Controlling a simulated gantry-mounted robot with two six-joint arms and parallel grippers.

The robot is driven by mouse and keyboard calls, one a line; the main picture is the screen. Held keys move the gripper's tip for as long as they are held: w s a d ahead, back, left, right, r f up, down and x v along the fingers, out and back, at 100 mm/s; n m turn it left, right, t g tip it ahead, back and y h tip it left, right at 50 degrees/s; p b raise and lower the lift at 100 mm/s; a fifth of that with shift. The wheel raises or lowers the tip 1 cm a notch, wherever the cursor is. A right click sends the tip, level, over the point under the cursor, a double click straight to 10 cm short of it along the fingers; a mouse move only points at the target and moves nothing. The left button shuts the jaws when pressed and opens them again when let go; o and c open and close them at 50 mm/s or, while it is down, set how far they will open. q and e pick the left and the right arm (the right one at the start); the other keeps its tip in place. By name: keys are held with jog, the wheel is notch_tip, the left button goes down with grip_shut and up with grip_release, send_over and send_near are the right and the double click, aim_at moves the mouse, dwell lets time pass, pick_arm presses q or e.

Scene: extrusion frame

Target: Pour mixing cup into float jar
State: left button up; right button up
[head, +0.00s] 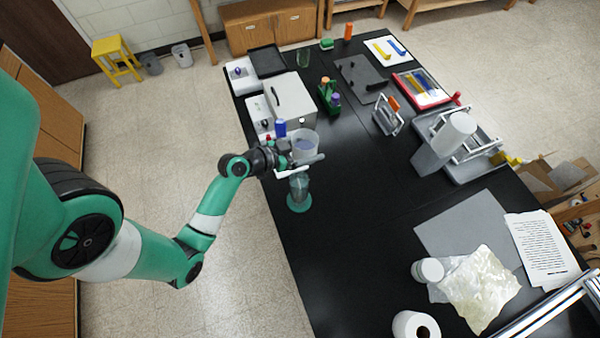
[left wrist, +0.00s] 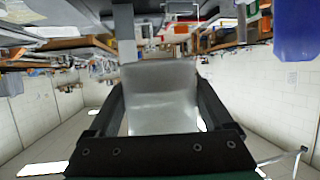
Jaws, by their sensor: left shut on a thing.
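The mixing cup (head: 304,142), a translucent grey-white cup with a bluish patch inside, is held upright or nearly so above the table's left edge. My left gripper (head: 302,162) is shut around it from the left, and the cup fills the space between the dark fingers in the left wrist view (left wrist: 160,95). The float jar (head: 299,188), clear with a green round base, stands on the black table just below the cup and gripper in the head view. Its top is hidden behind the gripper. My right gripper is not in view.
A blue-topped bottle (head: 281,127) and a white box (head: 289,98) stand just behind the cup. A green rack (head: 328,97) is further right. The middle of the black table (head: 365,200) is clear.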

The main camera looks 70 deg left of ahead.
pick_arm(q)
jog(key=s+a+r+n+g+y+p, duration=0.1)
jog(key=s+a+n+y, duration=0.1)
jog(key=s+a, duration=0.3)
jog(key=shift+s+a+r+n+y+p, duration=0.3)
jog(key=shift+s+a+y, duration=0.1)
jog(key=shift+a, duration=0.6)
jog(key=shift+d+f, duration=0.1)
jog(key=shift+d, duration=0.05)
